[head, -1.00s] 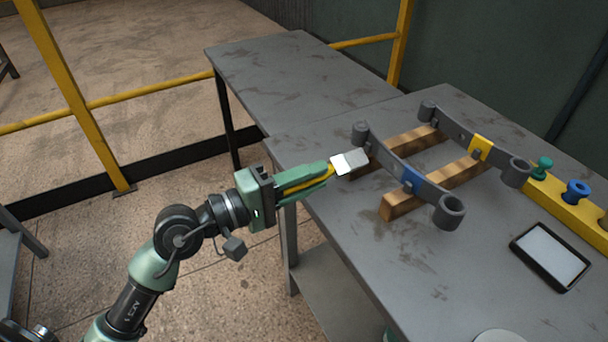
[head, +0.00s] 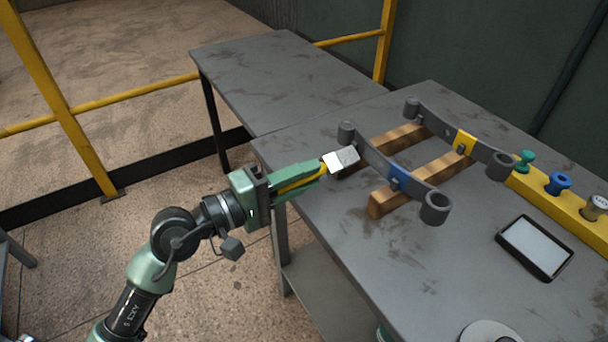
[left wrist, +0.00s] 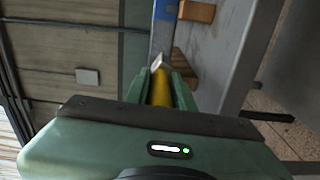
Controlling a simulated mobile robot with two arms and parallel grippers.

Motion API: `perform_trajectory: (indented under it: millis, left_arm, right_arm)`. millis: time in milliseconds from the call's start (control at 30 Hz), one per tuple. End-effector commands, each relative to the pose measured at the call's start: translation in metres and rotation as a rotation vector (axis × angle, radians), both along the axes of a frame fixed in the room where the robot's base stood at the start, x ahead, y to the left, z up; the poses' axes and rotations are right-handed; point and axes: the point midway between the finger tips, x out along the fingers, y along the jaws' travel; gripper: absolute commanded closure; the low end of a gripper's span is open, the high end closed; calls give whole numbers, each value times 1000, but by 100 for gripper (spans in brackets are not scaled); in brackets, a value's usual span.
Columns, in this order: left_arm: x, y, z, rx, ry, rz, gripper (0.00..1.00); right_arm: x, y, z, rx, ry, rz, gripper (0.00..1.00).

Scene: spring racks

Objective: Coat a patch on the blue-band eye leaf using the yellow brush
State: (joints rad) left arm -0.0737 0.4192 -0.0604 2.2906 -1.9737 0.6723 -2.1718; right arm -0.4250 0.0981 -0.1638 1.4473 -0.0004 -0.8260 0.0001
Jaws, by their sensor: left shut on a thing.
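The blue-band eye leaf (head: 374,161) is a dark grey curved bar with an eye at each end and a blue band (head: 398,176) at its middle. It lies across two wooden blocks on the grey table. My left gripper (head: 322,173) is shut on the yellow brush (head: 300,184). The brush's pale head (head: 341,160) is at the leaf's far-left end, near its eye; I cannot tell if it touches. In the left wrist view the yellow handle (left wrist: 160,88) sits between the fingers, with the blue band (left wrist: 166,9) beyond. My right gripper is not in view.
A second leaf with a yellow band (head: 464,141) lies behind on the same wooden blocks (head: 432,179). A yellow rack (head: 572,207) with coloured spools stands at right. A black-framed tray (head: 535,247) and a round grey disc (head: 488,332) lie nearer. Yellow rails (head: 130,95) stand behind.

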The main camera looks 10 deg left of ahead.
Motion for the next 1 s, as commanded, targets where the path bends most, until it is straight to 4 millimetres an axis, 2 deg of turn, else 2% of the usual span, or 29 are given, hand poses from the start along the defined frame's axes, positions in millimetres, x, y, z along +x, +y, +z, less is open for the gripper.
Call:
perform_trajectory:
  millis: [1000]
  left_arm:
    - [15,-14,1,-2,-1,0,100]
  right_arm:
    - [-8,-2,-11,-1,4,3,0]
